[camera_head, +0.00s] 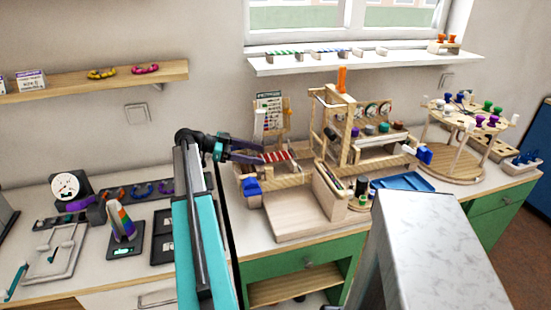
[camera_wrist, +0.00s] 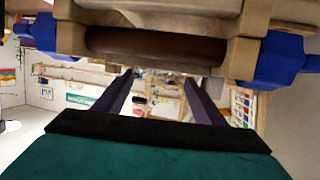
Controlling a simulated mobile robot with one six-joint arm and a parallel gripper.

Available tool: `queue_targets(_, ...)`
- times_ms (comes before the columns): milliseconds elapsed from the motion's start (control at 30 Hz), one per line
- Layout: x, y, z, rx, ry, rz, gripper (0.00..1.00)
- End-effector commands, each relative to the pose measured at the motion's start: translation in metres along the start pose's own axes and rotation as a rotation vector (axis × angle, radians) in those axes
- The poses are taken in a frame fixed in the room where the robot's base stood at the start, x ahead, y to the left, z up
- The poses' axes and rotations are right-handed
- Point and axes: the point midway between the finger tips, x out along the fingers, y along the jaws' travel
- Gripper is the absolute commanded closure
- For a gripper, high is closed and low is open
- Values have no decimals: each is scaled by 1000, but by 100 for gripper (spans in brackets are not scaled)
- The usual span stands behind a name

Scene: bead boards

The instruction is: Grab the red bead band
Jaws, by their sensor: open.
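A red band with pale stripes (camera_head: 278,156) shows at the wooden bead frame, right at my gripper's fingertips in the head view. It looks like the red bead band, but its beads are too small to make out. My gripper (camera_head: 270,156) reaches rightward to it from the end of my arm. In the wrist view my gripper (camera_wrist: 158,88) has its two dark fingers well apart. No band can be made out between them there. I cannot tell from the head view whether the fingers touch the band. The wooden bead frame (camera_head: 290,181) has blue knobs at its ends.
A wooden beam with a dark brown roller (camera_wrist: 155,45) and blue knobs (camera_wrist: 278,60) is very close above the fingers in the wrist view. A round wooden rack (camera_head: 455,165) stands right. A wall shelf (camera_head: 60,88) holds pink and yellow curved pieces. A blue tray (camera_head: 405,181) lies right.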

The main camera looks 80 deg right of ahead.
Motion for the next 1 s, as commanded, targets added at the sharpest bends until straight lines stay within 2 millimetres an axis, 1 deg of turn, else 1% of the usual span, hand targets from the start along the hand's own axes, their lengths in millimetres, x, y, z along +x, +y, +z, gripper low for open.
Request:
queue_targets(167,12,0,-3,1,0,3,36)
queue_targets(400,40,-2,-4,0,0,3,36)
queue_targets(500,48,-2,-3,0,0,2,36)
queue_targets(633,52,-3,-2,0,0,2,36)
queue_targets(1000,53,-3,-2,1,0,2,36)
